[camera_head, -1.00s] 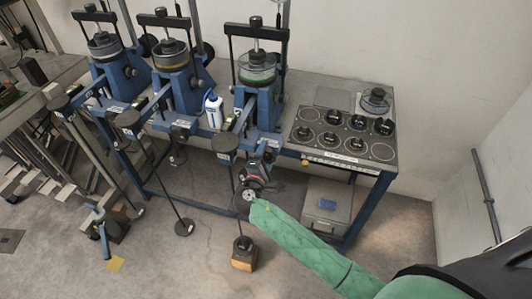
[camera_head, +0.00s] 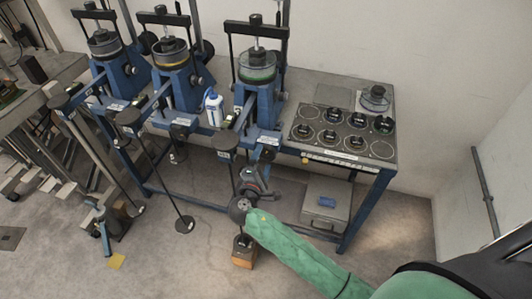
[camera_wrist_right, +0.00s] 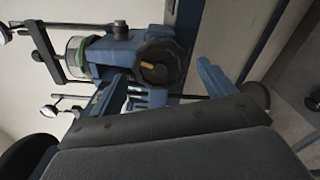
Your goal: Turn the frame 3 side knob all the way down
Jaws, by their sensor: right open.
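The frame 3 side knob (camera_wrist_right: 160,62) is a black, lobed knob with an orange mark, on the blue body of the rightmost lever frame (camera_head: 262,105). My right gripper (camera_wrist_right: 161,74) is open, with one blue-grey finger on each side of the knob in the right wrist view. I cannot tell whether the fingers touch it. In the head view my right gripper (camera_head: 258,178) is small and dark, low in front of the rightmost frame. My left gripper is in no view.
Two similar lever frames (camera_head: 172,75) stand to the left, with a white bottle (camera_head: 213,108) between. A grey bench top with weights (camera_head: 343,125) lies to the right. A hanging rod with a block (camera_head: 244,258) is close below my gripper.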

